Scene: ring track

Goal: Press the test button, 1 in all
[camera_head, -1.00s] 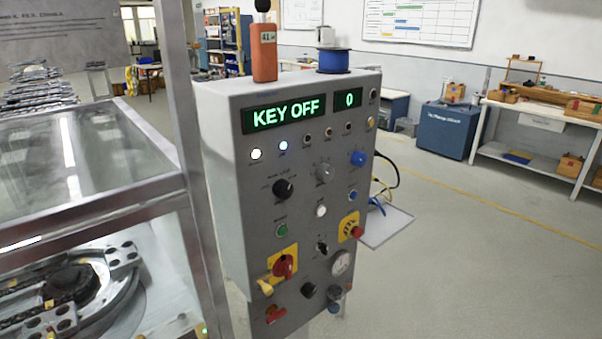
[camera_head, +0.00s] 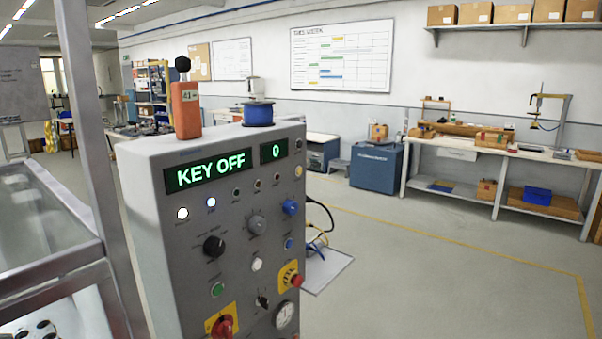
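A grey control cabinet (camera_head: 150,185) stands at the left. Its green display (camera_head: 212,170) reads "KEY OFF", and a smaller display (camera_head: 274,151) reads "0". The panel has a green button (camera_head: 217,289), a white button (camera_head: 257,264) and a blue button (camera_head: 289,243). The labels are too small to read, so I cannot tell which is the test button. A key-type switch (camera_head: 262,302) sits below the white button. A white lamp (camera_head: 183,213) and a bluish lamp (camera_head: 211,203) are lit. Neither of my grippers is in view.
A black selector knob (camera_head: 213,246), blue knob (camera_head: 290,207), red emergency button (camera_head: 296,280) and red rotary switch (camera_head: 222,327) share the panel. A glazed metal-framed enclosure (camera_head: 50,225) is close on the left. Open floor (camera_head: 430,270) lies to the right, before a workbench (camera_head: 490,150).

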